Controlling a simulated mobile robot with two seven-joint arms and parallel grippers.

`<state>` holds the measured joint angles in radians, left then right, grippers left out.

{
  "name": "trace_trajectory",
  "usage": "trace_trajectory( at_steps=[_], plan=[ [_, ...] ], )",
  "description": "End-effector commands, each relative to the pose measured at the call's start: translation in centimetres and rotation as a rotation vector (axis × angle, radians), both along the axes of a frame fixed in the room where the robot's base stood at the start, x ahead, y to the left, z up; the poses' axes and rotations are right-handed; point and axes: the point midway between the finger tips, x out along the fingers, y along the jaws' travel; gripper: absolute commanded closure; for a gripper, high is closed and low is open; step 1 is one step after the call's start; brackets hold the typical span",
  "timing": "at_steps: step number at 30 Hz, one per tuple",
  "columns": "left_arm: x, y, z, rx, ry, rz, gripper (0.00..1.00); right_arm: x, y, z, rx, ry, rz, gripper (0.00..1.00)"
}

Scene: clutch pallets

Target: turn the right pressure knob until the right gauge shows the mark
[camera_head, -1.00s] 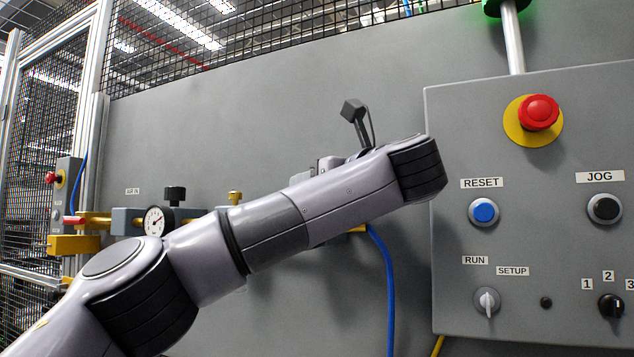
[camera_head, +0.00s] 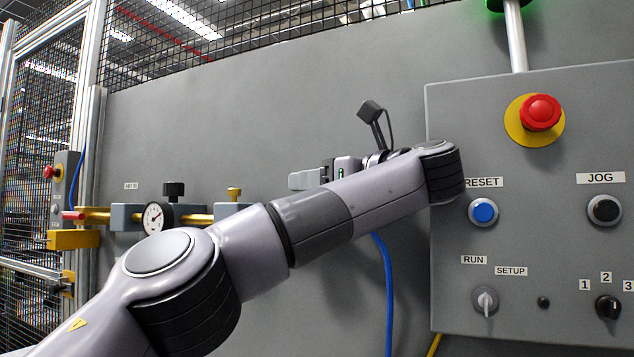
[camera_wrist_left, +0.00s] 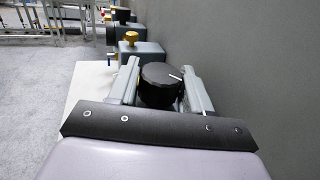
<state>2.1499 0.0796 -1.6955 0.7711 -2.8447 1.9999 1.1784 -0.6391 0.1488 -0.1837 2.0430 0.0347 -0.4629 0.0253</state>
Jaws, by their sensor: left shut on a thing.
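In the left wrist view the black round knob (camera_wrist_left: 160,86) with a white line on its top sits between the two grey fingers of my left gripper (camera_wrist_left: 162,72). The fingers press on it from both sides. In the head view my left gripper (camera_head: 308,179) shows only in part behind my forearm, and the held knob is hidden there. The right gauge is hidden behind my arm. A left gauge (camera_head: 157,217) with a white dial and a black knob (camera_head: 174,190) stays visible. My right gripper is not in view.
A brass pipe line with a brass valve knob (camera_head: 234,194) runs along the grey wall. It also shows in the left wrist view (camera_wrist_left: 131,37). A control box (camera_head: 540,220) with a red emergency button (camera_head: 541,112) stands close to my wrist. A blue hose (camera_head: 385,290) hangs below.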

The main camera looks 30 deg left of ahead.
Motion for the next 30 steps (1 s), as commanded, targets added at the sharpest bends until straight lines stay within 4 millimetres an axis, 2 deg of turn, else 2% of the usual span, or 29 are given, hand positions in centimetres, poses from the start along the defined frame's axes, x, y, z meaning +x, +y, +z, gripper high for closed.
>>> trace_trajectory(
  at_steps=[2,3,4,20,23,30],
  plan=[
    [0.0,0.0,-0.3,-0.005,0.007,0.003,0.81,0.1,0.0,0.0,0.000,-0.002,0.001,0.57],
    [0.0,0.1,-0.3,-0.005,0.007,0.003,0.41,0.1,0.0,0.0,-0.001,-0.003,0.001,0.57],
    [0.0,0.0,-0.3,-0.005,0.007,0.003,0.32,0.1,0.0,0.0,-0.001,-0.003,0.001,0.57],
    [0.0,0.0,0.5,-0.002,0.002,0.001,0.31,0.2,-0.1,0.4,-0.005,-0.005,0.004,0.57],
    [0.0,0.0,1.7,-0.002,0.002,0.001,0.31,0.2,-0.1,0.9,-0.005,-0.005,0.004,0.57],
    [0.0,0.0,6.1,-0.001,0.000,0.002,0.31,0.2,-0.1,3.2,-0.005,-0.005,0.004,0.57]
  ],
)
